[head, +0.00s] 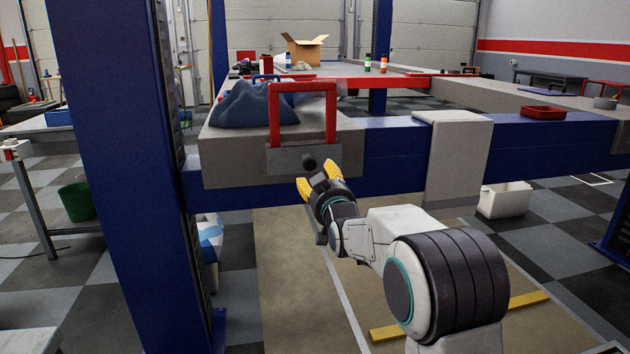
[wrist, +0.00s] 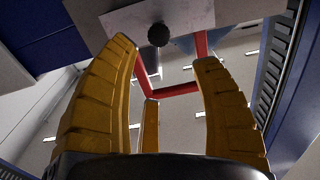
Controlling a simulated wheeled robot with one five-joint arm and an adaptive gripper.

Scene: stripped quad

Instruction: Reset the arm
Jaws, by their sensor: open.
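My gripper (head: 318,184) has yellow fingers and is at the centre of the head view, in front of a grey metal plate (head: 287,160) with a dark round knob (head: 309,164). The fingers are spread apart with nothing between them. In the wrist view my gripper (wrist: 168,55) also shows open, with the knob (wrist: 158,35) beyond the fingertips and the plate (wrist: 190,15) around it. I cannot tell whether any finger touches the knob or plate.
A red frame (head: 302,87) rises above the plate, beside a blue cloth (head: 240,104). A blue lift post (head: 120,170) stands close on the left. A blue beam (head: 390,150) crosses ahead. A white bin (head: 503,200) and a yellow bar (head: 460,317) are on the floor.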

